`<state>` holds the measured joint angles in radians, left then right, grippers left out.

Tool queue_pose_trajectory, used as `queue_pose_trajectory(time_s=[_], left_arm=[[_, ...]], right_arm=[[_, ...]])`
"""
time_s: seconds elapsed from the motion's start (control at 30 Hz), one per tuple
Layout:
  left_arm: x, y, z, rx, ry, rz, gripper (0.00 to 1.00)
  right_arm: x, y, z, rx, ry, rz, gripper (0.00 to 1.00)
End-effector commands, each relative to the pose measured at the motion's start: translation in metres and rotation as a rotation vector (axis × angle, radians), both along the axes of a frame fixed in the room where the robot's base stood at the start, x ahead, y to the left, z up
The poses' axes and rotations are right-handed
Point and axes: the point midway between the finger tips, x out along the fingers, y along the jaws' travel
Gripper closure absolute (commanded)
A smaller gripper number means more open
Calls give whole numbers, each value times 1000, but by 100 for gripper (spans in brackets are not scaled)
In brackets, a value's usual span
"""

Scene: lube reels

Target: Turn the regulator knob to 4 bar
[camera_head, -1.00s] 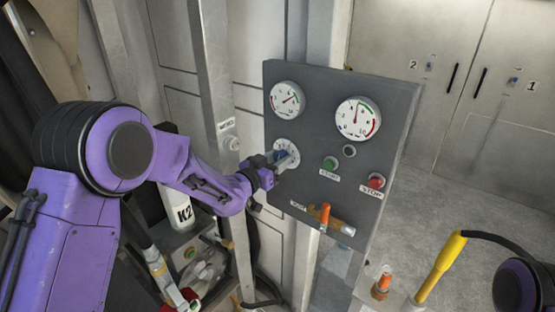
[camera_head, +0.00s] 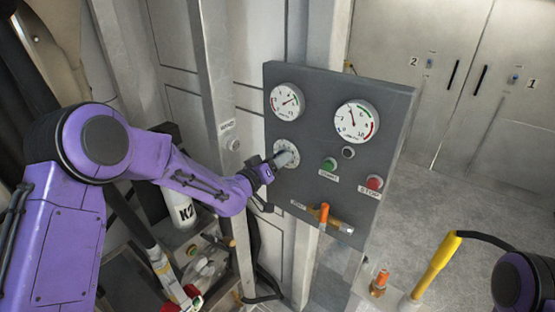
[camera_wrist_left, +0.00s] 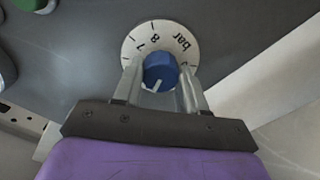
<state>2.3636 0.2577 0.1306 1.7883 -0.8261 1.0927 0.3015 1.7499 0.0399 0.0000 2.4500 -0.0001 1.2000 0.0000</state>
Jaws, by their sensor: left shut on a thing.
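The blue regulator knob (camera_wrist_left: 160,72) sits on a white dial (camera_wrist_left: 190,52) printed with numbers and "bar"; 7 and 8 are legible. My left gripper (camera_wrist_left: 159,82) is shut on the knob, one finger on each side. The knob's white mark points down toward the gripper body in the left wrist view; the figure there is hidden. In the head view the dial (camera_head: 291,146) is partly covered by the left gripper (camera_head: 282,160). Above it is the left gauge (camera_head: 287,101), and to its right the larger gauge (camera_head: 356,121). My right gripper is out of view.
On the grey panel (camera_head: 305,205) are a green START button (camera_head: 329,164), a red STOP button (camera_head: 374,182) and an orange-handled valve (camera_head: 324,212). A metal post (camera_head: 218,110) stands left of the panel. A yellow-handled tool (camera_head: 437,266) stands at lower right.

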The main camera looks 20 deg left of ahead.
Motion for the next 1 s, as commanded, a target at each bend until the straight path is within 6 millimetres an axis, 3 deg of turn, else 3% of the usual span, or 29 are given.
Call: queue_pose_trajectory(time_s=[0.03,0.43,0.47,0.53,0.87,1.0], left_arm=[[2,2,7,-11,-12,6,89],[3,2,7,-19,-12,6,89],[3,2,7,-19,-12,6,56],[2,2,7,-18,-10,5,33],[-2,2,2,-15,-2,3,33],[-24,10,0,-17,-2,3,33]], right_arm=[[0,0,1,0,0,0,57],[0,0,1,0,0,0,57],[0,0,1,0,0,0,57],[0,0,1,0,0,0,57],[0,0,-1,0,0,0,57],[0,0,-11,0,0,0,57]])
